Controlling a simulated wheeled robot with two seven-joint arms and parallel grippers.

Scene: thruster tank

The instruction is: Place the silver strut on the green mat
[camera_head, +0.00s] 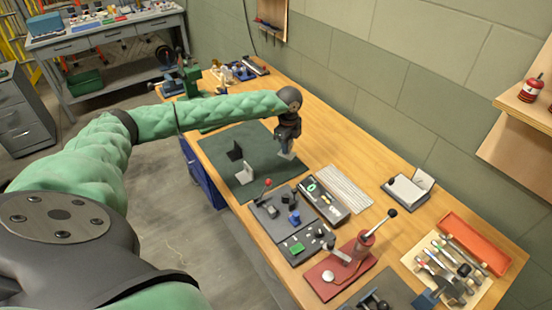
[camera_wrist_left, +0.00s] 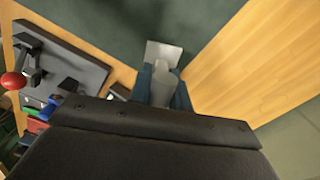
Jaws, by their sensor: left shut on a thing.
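My left gripper (camera_head: 287,147) is over the right edge of the green mat (camera_head: 222,148). It is shut on the silver strut (camera_head: 287,155), a pale flat piece pointing down from the fingers. In the left wrist view the strut (camera_wrist_left: 163,54) sits between the two blue fingers (camera_wrist_left: 163,88), with its wider end over the mat (camera_wrist_left: 95,30). I cannot tell whether the strut touches the mat. My right gripper is not in view.
A black bracket (camera_head: 235,151) and a pale bracket (camera_head: 244,173) stand on the mat. Nearby are a grey fixture plate (camera_head: 265,213) with a red-knobbed lever, a parts tray (camera_head: 322,200) and a ribbed white panel (camera_head: 345,188). A red press (camera_head: 350,262) stands nearer. The mat's left part is bare.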

